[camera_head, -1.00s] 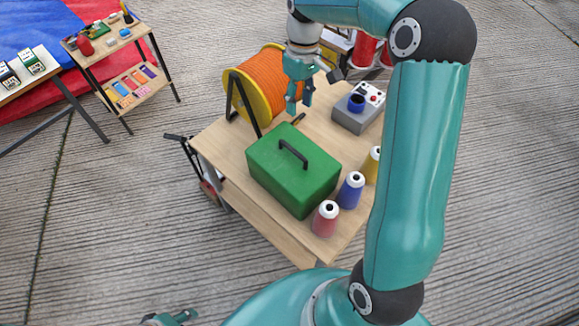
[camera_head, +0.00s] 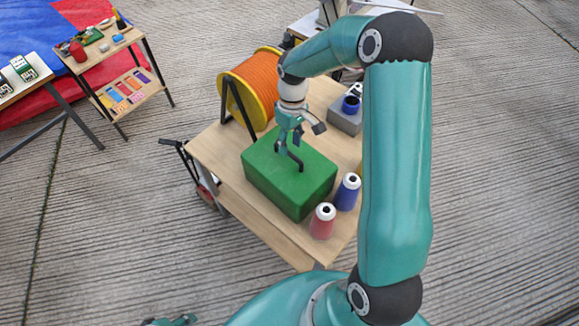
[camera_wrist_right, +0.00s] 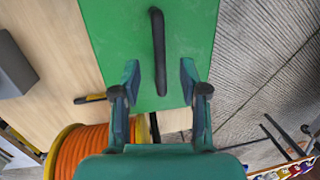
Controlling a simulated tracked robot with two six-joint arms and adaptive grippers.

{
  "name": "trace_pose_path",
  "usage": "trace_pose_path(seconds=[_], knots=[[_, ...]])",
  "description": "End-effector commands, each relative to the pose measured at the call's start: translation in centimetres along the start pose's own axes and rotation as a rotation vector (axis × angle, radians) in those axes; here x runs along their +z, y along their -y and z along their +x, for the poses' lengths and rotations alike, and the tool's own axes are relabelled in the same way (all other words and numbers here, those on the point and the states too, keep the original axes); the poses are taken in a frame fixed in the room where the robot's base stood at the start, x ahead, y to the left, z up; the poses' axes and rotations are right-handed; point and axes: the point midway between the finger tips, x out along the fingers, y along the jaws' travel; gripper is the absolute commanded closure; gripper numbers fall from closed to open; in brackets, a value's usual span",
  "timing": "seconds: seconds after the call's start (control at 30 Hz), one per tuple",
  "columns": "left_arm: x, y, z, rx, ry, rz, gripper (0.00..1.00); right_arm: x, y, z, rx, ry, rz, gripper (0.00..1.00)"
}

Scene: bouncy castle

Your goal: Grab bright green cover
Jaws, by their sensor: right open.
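The bright green cover (camera_head: 285,180) is a box-shaped lid with a black bar handle (camera_head: 297,160) on top, sitting on a wooden table. My right gripper (camera_head: 291,147) is open above the cover, by the handle's far end, and hides part of the handle. In the right wrist view the green cover (camera_wrist_right: 158,45) fills the top middle. Its black handle (camera_wrist_right: 158,50) runs lengthwise, in line with the gap between the open fingers (camera_wrist_right: 160,85). My left gripper (camera_head: 172,320) shows only in part at the bottom edge, away from the table.
An orange cable reel (camera_head: 255,88) stands behind the cover. A red cone spool (camera_head: 322,220) and a blue one (camera_head: 347,192) stand at its right. A grey box (camera_head: 345,120) is at the back right. The table's front-left strip (camera_head: 225,165) is clear.

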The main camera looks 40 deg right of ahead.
Motion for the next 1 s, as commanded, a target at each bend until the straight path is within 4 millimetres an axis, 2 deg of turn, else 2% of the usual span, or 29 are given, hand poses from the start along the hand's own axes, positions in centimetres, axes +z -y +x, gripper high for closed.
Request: trace_pose_path(seconds=[0.2, 0.33, 1.0], knots=[[0.0, -0.3, -0.9, 0.0, 0.0, 0.0, 0.6, -0.5, 0.1, 3.1, -0.002, 0.006, 0.0, 0.56], [0.0, -0.4, -1.1, 0.0, 0.0, 0.0, 0.6, -0.5, 0.0, 4.3, -0.002, 0.004, 0.0, 0.56], [0.0, -0.2, -0.6, 0.0, 0.0, 0.0, 0.6, -0.6, -0.1, 4.8, 0.0, 0.001, 0.0, 0.56]])
